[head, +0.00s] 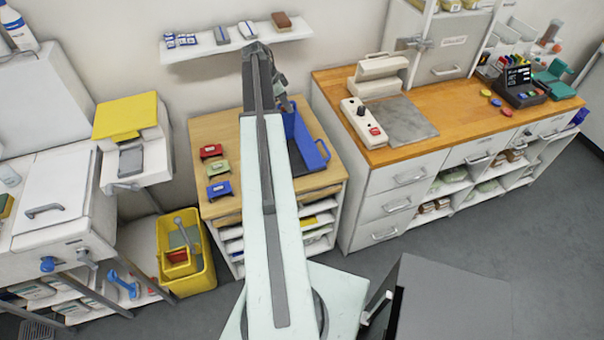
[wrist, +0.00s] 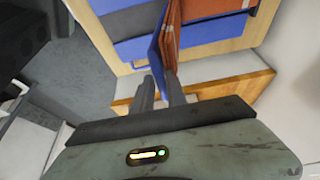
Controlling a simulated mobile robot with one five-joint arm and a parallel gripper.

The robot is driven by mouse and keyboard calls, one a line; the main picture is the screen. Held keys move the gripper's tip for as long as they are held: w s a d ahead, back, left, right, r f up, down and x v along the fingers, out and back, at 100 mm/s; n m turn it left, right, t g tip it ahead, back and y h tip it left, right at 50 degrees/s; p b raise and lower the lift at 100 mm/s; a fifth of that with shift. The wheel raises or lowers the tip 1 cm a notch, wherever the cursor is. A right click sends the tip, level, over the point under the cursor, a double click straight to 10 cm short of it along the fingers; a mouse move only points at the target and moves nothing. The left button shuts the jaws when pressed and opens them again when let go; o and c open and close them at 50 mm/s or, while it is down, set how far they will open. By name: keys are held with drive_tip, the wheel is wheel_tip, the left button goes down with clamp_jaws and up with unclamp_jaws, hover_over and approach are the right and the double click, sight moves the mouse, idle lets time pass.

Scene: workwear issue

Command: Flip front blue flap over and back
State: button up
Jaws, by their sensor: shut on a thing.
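The front blue flap (wrist: 157,48) stands up edge-on in the wrist view, with an orange-brown layer beside it. My gripper (wrist: 160,92) is shut on its near edge, one finger on each side. Behind the flap lie wider blue, grey and orange-brown panels on a pale wooden surface. In the head view the blue piece (head: 311,150) with a grey inner face sits on the right of the small wooden-topped cabinet (head: 237,135). My arm hides its left part, and the fingertips cannot be made out there.
Red (head: 211,151), green (head: 218,168) and blue (head: 219,190) small items stand left of my arm on the cabinet top. A wall shelf (head: 235,42) hangs behind. A yellow bin (head: 195,276) stands on the floor at left. A longer wooden counter (head: 440,125) is at right.

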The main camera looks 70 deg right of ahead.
drive_tip(key=shift+o, duration=0.6)
drive_tip(key=w+d, duration=0.2)
drive_tip(key=d, duration=0.1)
drive_tip(key=shift+w+d+r+p, duration=0.15)
drive_tip(key=shift+w+r+p, duration=0.2)
drive_tip(key=shift+r+p, duration=0.05)
drive_tip(key=o, duration=0.3)
drive_tip(key=w+d, duration=0.6)
drive_tip(key=d, duration=0.1)
drive_tip(key=shift+d+f, duration=0.4)
drive_tip(key=shift+f, duration=0.05)
drive_tip(key=shift+a+r, duration=0.1)
drive_tip(key=shift+o, duration=0.2)
